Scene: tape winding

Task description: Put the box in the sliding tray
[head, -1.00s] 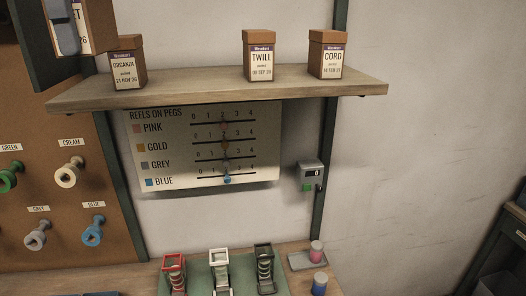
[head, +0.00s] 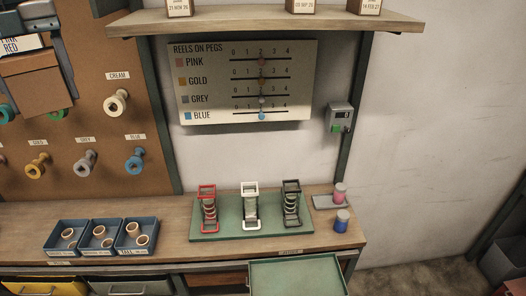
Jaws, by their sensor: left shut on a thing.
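A brown cardboard box (head: 38,95) is held at the upper left of the head view, in front of the pegboard. My left gripper (head: 30,62) is shut on it, with dark finger parts across the box's upper part. A green tray (head: 298,276), which looks like the sliding tray, sticks out below the bench front at the bottom right of centre. Its visible part is empty, and its near end is cut off. My right gripper is not in view.
A shelf (head: 270,24) with several boxes is at the top. The bench (head: 180,220) carries blue bins (head: 105,237) with reels, a green mat (head: 232,227) with three frames, and pink and blue spools (head: 341,221). Pegs with reels cover the pegboard (head: 85,115).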

